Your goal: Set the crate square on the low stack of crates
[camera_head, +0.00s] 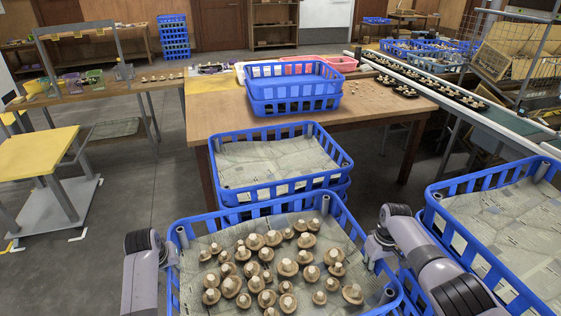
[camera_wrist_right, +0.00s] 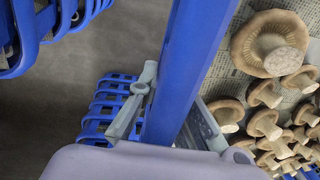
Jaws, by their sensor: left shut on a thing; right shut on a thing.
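A blue crate (camera_head: 328,211) lined with newspaper and filled with brown mushrooms is held in front of me. My left gripper (camera_head: 170,252) is shut on its left rim. My right gripper (camera_head: 380,247) is shut on its right rim. In the right wrist view the fingers of my right gripper (camera_wrist_right: 170,108) straddle the blue rim (camera_wrist_right: 187,70), with mushrooms beside it. The low stack of crates (camera_head: 347,171) stands just beyond the held crate, in front of the table. Its top crate is lined with newspaper and empty of mushrooms. The held crate hides the stack's near lower part.
Another newspaper-lined blue crate (camera_head: 435,204) stands close on the right, by my right arm. A wooden table (camera_head: 225,122) behind the stack bears blue crates (camera_head: 293,106). A conveyor (camera_head: 500,122) with dark trays runs at the right. Bare floor (camera_head: 120,210) lies to the left.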

